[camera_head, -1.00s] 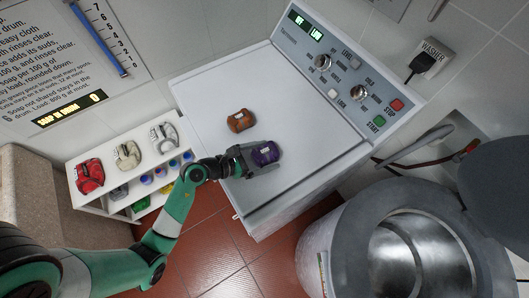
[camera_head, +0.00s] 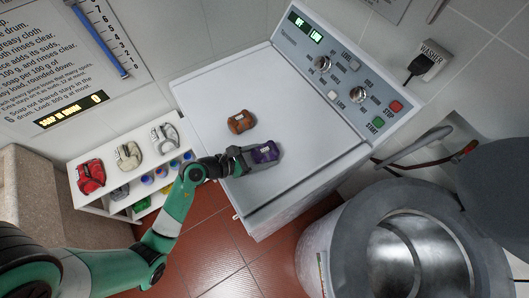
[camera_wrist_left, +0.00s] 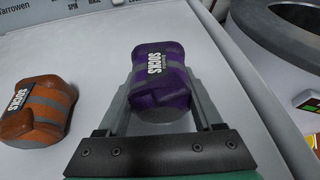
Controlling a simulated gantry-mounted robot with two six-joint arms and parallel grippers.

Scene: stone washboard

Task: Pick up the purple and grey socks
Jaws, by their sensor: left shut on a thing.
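My left gripper (camera_head: 252,158) is low at the washer top and shut on the bundle. It also shows in the left wrist view (camera_wrist_left: 162,105). The bundle seems to be at or very near the surface; I cannot tell if it is touching. My right gripper is not in view.
An orange-brown and grey socks bundle (camera_head: 241,122) lies behind and left on the washer top (camera_head: 300,120). A white shelf (camera_head: 95,204) with red, cream and grey bundles stands left. An open drum (camera_head: 405,258) stands at lower right. The washer top's middle is clear.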

